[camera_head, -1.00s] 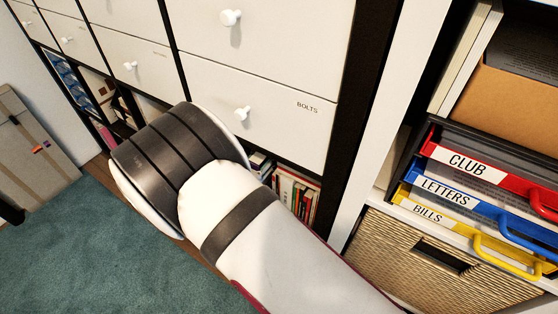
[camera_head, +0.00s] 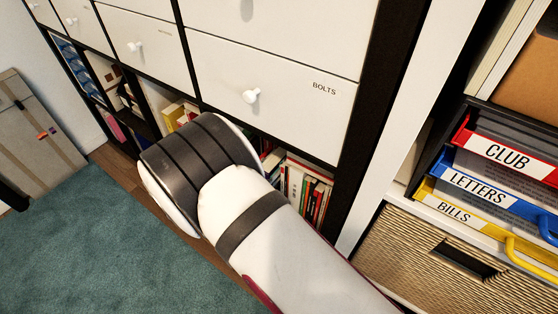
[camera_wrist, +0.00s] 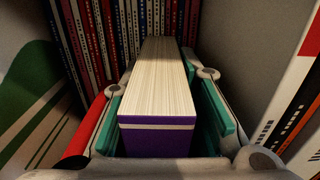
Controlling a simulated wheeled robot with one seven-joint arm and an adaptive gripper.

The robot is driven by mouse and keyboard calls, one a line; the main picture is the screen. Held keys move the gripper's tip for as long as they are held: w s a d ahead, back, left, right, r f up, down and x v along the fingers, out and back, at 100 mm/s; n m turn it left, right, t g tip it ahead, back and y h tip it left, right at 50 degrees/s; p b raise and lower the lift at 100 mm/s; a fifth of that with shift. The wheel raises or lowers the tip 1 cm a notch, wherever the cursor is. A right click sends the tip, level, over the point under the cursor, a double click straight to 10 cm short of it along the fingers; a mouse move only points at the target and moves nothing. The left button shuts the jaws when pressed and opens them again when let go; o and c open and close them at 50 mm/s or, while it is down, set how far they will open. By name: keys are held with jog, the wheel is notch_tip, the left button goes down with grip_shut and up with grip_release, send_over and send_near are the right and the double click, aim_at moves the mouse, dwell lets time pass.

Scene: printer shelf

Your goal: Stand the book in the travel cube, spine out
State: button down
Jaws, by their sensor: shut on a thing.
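In the wrist view my gripper (camera_wrist: 160,84) is shut on a thick book (camera_wrist: 158,70). Its cream page edges face up, and a purple cover edge shows at the near end. The teal finger pads are on either side of it. The book points away from me toward a row of upright thin spines (camera_wrist: 120,25) inside a shelf cube. In the head view my arm hides the gripper and the held book. I cannot tell which cube is the travel cube; no such label is readable.
White volumes (camera_wrist: 290,105) stand close at right in the wrist view. A green-and-white surface (camera_wrist: 28,95) is at left. In the head view, a cube of upright books (camera_head: 308,188) is right of my arm, below the BOLTS drawer (camera_head: 275,95). Green carpet (camera_head: 85,240) is clear at lower left.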

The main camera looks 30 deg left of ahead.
jog(key=shift+f, duration=0.1)
jog(key=c, duration=1.5)
grip_release()
jog(key=shift+c, duration=0.2)
jog(key=shift+s, duration=0.25)
jog(key=s+p, duration=0.2)
jog(key=s, duration=0.9)
jog(key=shift+s+a, duration=0.2)
jog(key=shift+a, duration=0.2)
jog(key=shift+p, duration=0.3)
